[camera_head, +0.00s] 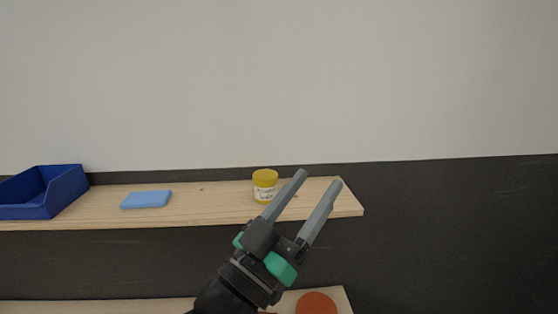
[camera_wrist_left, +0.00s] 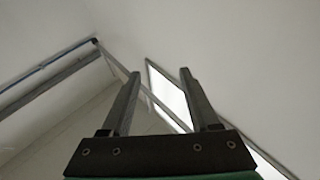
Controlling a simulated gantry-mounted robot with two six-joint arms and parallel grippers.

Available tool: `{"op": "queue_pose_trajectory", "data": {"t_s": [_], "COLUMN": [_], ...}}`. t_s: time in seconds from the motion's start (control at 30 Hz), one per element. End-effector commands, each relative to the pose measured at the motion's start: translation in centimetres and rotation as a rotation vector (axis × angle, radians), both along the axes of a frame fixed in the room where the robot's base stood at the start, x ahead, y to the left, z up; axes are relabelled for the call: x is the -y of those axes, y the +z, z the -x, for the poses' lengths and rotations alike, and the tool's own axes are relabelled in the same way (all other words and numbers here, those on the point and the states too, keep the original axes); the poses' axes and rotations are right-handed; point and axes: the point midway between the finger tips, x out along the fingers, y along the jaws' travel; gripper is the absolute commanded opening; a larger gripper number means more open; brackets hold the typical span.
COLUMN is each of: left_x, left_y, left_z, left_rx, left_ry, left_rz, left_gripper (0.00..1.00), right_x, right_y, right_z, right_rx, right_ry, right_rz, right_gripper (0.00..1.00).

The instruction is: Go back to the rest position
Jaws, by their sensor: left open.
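My left gripper (camera_head: 320,177) is open and empty, raised in front of the right part of the upper wooden shelf and pointing up and to the right. In the left wrist view its two fingers (camera_wrist_left: 160,75) stand apart with nothing between them, against a white wall or ceiling and a bright window-like panel. A jar with a yellow lid (camera_head: 265,186) stands on the shelf, just left of the fingers in the head view; a finger passes close to its lower right edge. My right gripper is not in view.
The upper shelf (camera_head: 220,205) also bears a blue open bin (camera_head: 62,196) at the far left and a light blue flat block (camera_head: 146,199). A lower shelf (camera_head: 130,306) shows at the bottom, with a round orange-red thing (camera_head: 316,304) partly cut off. Space right of the shelves is clear.

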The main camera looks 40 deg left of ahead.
Motion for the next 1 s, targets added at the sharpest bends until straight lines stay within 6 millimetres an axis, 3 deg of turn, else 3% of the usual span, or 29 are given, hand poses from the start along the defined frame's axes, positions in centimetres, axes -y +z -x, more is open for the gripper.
{"op": "queue_pose_trajectory", "data": {"t_s": [0.03,0.1,0.2,0.3,0.6,0.73,0.9,1.0], "left_x": [1.1,2.1,2.9,3.1,3.0,3.0,3.0,3.0], "left_y": [3.8,7.5,10.4,11.3,12.0,15.3,22.3,25.5], "left_z": [2.6,5.9,9.1,10.3,10.2,10.2,10.2,10.2], "left_rx": [0.108,0.224,0.328,0.363,0.36,0.36,0.359,0.359], "left_ry": [-0.014,-0.024,-0.03,-0.031,-0.03,-0.03,-0.03,-0.03], "left_rz": [-0.018,-0.039,-0.054,-0.061,-0.06,-0.06,-0.06,-0.059], "left_gripper": [0.62,0.62,0.62,0.62,0.62,0.62,0.62,0.62], "right_x": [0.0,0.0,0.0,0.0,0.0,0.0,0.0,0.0], "right_y": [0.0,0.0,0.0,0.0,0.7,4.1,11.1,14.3], "right_z": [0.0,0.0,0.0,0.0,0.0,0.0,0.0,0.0], "right_rx": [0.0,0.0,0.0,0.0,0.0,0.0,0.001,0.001], "right_ry": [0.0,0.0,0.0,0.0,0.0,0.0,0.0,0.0], "right_rz": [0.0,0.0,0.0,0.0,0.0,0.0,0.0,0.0], "right_gripper": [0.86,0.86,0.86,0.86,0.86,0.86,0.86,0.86]}}
